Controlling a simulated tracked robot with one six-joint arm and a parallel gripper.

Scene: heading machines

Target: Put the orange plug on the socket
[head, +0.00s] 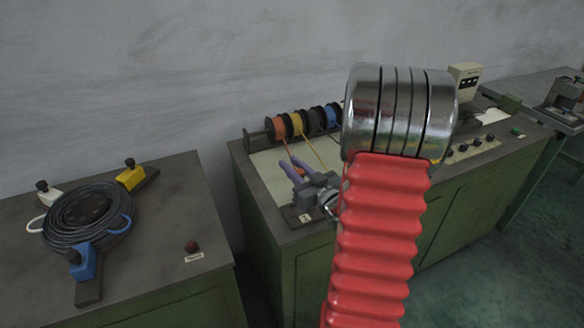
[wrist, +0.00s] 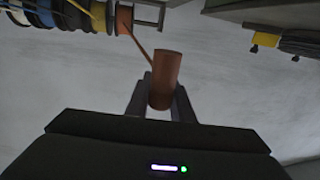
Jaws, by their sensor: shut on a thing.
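The orange plug (wrist: 164,80) is a brownish-orange cylinder between the two grey fingers of my gripper (wrist: 162,92), which is shut on it. An orange wire runs from the plug to the orange spool (wrist: 124,19). In the head view the orange spool (head: 278,129) stands on the middle machine, and my red arm hides part of that machine. I cannot pick out the plug clearly in the head view. A round black cable coil (head: 68,225) lies on the left bench, with white, yellow and blue plugs around it. I cannot tell which part is the socket for orange.
The yellow plug (head: 130,177), blue plug (head: 83,266) and white plug (head: 48,193) stand around the coil. A red button (head: 191,246) sits on the left bench (head: 175,195). A gap separates this bench from the middle machine (head: 262,180). Several spools stand in a row.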

